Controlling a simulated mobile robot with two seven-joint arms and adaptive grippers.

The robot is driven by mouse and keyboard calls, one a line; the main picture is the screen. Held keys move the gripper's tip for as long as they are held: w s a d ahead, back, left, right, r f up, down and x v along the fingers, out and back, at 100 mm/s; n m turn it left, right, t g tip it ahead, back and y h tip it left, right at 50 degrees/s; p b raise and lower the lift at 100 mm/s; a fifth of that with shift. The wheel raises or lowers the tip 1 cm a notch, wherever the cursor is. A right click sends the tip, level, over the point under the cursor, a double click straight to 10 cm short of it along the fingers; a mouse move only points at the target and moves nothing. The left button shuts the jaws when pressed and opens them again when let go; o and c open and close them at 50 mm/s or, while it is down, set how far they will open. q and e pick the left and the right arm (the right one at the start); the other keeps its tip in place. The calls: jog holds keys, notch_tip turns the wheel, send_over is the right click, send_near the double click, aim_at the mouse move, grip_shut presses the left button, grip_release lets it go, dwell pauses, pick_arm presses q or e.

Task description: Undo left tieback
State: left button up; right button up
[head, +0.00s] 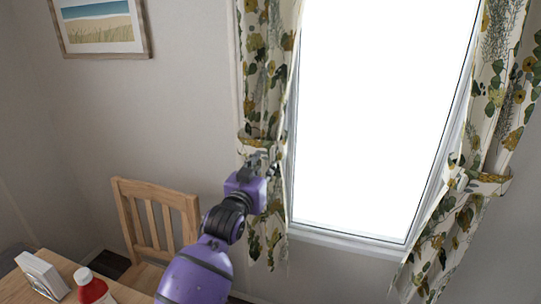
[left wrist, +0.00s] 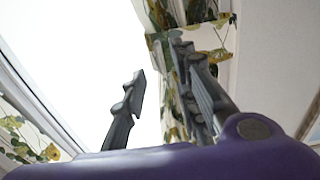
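The left curtain (head: 262,100) has a leaf-and-flower print and hangs at the left side of the window. The left tieback (head: 252,139), a band in the same print, gathers it at about mid-height. My left gripper (head: 264,166) is just below the tieback, in front of the curtain; its purple body hides part of the cloth. In the left wrist view my gripper (left wrist: 157,72) has its two dark fingers spread apart. The curtain (left wrist: 192,12) shows beyond and behind the right-hand finger. I cannot tell whether a finger touches the tieback. My right gripper is not in view.
The right curtain (head: 495,90) is held by its own tieback (head: 484,181). A bright window (head: 380,110) lies between the curtains. A wooden chair (head: 150,215) and a table (head: 70,270) with a red bottle (head: 92,289) and a white napkin holder (head: 42,274) stand at lower left.

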aim_at(271, 157)
pick_arm(q)
jog(key=x, duration=0.6)
jog(key=shift+w+f, duration=0.15)
jog(key=shift+w, duration=0.1)
grip_shut()
